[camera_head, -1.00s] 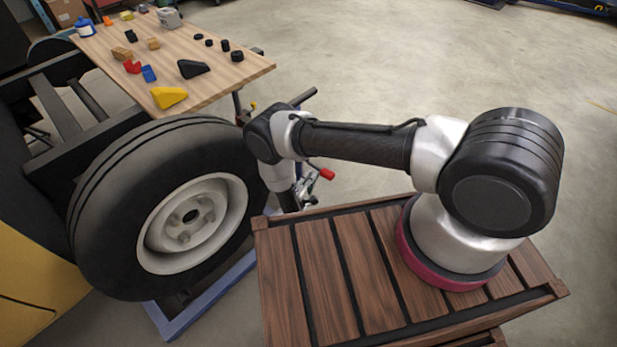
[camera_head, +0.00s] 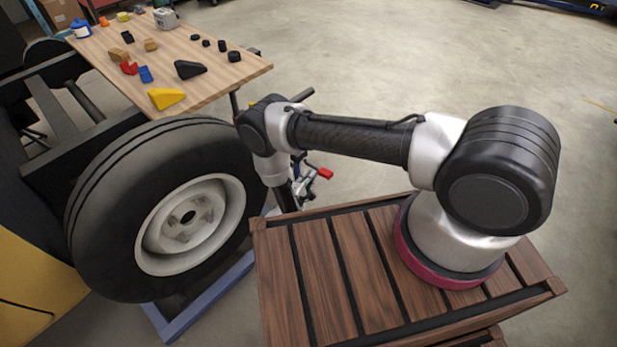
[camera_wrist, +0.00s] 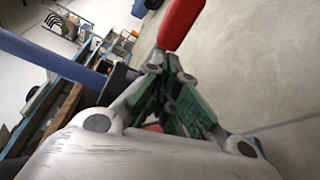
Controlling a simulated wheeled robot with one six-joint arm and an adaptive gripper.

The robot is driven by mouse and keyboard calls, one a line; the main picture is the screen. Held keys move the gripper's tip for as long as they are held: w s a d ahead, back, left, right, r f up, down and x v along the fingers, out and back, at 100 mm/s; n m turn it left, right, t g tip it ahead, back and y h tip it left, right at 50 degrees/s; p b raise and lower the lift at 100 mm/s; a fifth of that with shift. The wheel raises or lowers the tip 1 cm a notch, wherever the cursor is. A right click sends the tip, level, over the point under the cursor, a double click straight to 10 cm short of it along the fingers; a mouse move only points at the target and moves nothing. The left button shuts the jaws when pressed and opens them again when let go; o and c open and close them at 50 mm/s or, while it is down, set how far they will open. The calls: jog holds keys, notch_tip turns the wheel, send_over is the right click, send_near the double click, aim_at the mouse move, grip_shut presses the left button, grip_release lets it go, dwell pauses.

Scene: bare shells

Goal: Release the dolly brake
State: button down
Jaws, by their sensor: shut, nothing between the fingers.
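The dolly's blue frame (camera_head: 205,297) lies on the floor under the big wheel. A red-gripped lever (camera_head: 325,173), which looks like the brake handle, sticks out to the right beyond my forearm. In the wrist view the red grip (camera_wrist: 180,22) is large, at the top centre, right by my fingertips. My gripper (camera_wrist: 160,66) is shut and empty, with its green-grey fingers together. The red grip is outside the fingers; I cannot tell whether they touch it. In the head view my wrist partly hides the gripper and the lever's base.
The black tyre (camera_head: 160,205) stands close to the left of my wrist. A wooden workbench (camera_head: 225,75) with several small parts is behind it. A blue bar (camera_wrist: 50,57) crosses the left of the wrist view. Open floor (camera_head: 430,70) extends to the right.

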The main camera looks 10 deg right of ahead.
jog(key=shift+r, duration=0.1)
jog(key=r+n+g, duration=0.1)
jog(key=r+n, duration=0.1)
jog(key=n, duration=0.1)
jog(key=r+n+g, duration=0.2)
jog(key=n, duration=0.1)
jog(key=w+r+n+g+h, duration=0.1)
jog(key=r+n, duration=0.1)
jog(key=n, duration=0.1)
jog(key=shift+a+r, duration=0.25)
jog(key=shift+a, duration=0.1)
dwell(0.4)
